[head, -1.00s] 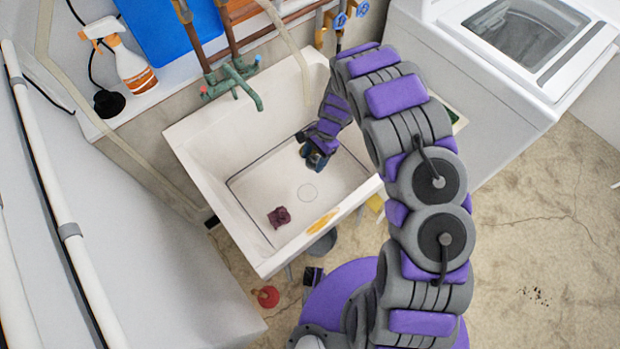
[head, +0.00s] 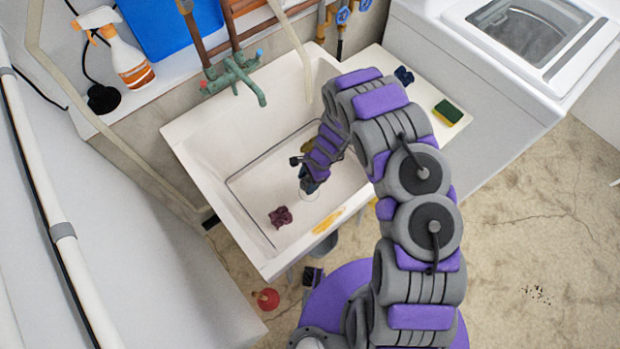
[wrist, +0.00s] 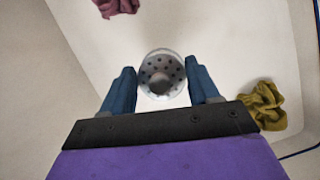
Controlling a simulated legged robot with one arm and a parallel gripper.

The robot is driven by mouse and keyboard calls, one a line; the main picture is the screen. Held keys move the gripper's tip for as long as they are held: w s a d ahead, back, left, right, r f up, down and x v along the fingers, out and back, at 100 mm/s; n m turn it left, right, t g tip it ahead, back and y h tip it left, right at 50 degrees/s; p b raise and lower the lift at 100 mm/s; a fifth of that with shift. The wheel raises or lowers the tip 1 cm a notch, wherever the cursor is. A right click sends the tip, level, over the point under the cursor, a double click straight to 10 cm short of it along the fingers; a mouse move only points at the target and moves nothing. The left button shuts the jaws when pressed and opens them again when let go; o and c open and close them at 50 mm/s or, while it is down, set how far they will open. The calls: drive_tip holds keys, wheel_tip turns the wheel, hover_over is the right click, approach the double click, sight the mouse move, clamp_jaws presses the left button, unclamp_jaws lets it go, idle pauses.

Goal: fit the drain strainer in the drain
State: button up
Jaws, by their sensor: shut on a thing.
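The drain strainer (wrist: 162,74), a round grey metal piece with small dark holes, sits between the fingertips of my gripper (wrist: 162,88) in the wrist view. My gripper is shut on it. In the head view my gripper (head: 309,186) is low inside the white sink (head: 217,158), over the drain (head: 312,194), a small round outline in the basin floor that is partly covered. The strainer hides the drain in the wrist view. I cannot tell whether the strainer touches the drain.
A maroon crumpled cloth (head: 281,216) lies on the basin floor, also seen in the wrist view (wrist: 117,7). An olive cloth (wrist: 263,106) lies near my gripper's right side. A green faucet (head: 237,77) stands at the back wall. A sponge (head: 448,112) lies on the right ledge.

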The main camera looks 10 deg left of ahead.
drive_tip(key=shift+w+b+x, duration=0.2)
drive_tip(key=shift+b+x, duration=0.3)
drive_tip(key=shift+x, duration=0.55)
drive_tip(key=shift+d+f+b, duration=0.45)
drive_tip(key=shift+d+f, duration=0.35)
drive_tip(key=shift+f, duration=0.45)
drive_tip(key=shift+a+f, duration=0.15)
drive_tip(key=shift+f, duration=0.3)
drive_tip(key=shift+a+f, duration=0.25)
drive_tip(key=shift+a, duration=0.15)
drive_tip(key=shift+d+r, duration=0.15)
drive_tip(key=shift+d, duration=0.35)
drive_tip(key=shift+s+a+p, duration=0.1)
drive_tip(key=shift+a+p, duration=0.1)
drive_tip(key=shift+p, duration=0.25)
drive_tip(key=shift+d, duration=0.3)
